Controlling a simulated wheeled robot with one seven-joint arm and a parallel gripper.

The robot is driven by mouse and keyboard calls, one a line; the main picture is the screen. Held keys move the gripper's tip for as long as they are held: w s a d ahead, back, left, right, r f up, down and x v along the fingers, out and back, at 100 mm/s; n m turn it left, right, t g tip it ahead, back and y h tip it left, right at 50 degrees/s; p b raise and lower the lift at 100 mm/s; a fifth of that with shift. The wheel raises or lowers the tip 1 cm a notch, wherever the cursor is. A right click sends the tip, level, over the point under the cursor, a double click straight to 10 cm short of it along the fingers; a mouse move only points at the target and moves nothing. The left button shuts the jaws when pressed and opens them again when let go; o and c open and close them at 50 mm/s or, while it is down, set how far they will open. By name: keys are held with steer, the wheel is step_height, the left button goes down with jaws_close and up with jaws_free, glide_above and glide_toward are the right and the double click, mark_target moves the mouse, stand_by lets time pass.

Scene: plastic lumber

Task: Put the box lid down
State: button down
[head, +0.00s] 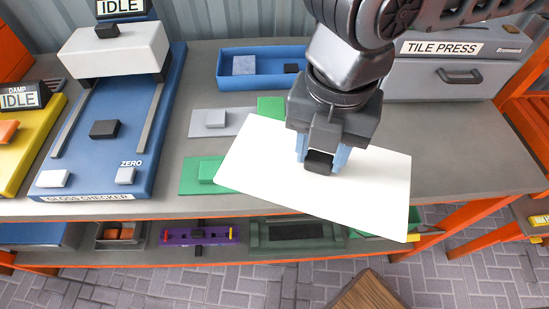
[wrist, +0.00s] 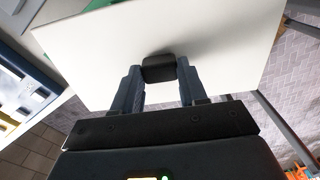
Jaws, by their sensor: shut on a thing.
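The box lid (head: 372,187) is a flat white panel with a dark knob (head: 319,163) on top. My gripper (head: 321,160) is shut on that knob, with one blue finger on each side. The lid hangs above the front part of the grey bench and reaches past its front edge. It looks slightly turned. In the wrist view the lid (wrist: 220,50) fills the upper middle, and the knob (wrist: 158,68) sits between the fingers of my gripper (wrist: 159,78). The lid hides part of the bench and some green pieces below it.
A blue gloss checker (head: 75,150) stands on the left and a tile press (head: 450,75) at the back right. A blue tray (head: 228,82), a grey plate (head: 199,125) and a green plate (head: 190,178) lie on the bench (head: 450,150). The bench is bare at right.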

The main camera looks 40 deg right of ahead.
mark_target(274, 132)
steer(key=w+f+b, duration=0.1)
steer(key=w+f, duration=0.1)
steer(key=w, duration=0.1)
steer(key=w+f+b, duration=0.2)
steer(key=w, duration=0.1)
steer(key=w+f+b, duration=0.1)
steer(key=w, duration=0.2)
steer(key=shift+w+a+f, duration=0.25)
steer(key=shift+a+f, duration=0.1)
steer(key=shift+f, duration=0.05)
step_height(274, 132, down, 4)
steer(key=b, duration=0.4)
steer(key=shift+r, duration=0.1)
steer(key=shift+f, duration=0.2)
steer(key=c, duration=0.6)
jaws_free()
steer(key=shift+r, duration=0.1)
step_height(274, 132, up, 12)
steer(key=shift+r+p, duration=0.1)
steer(key=shift+p, duration=0.4)
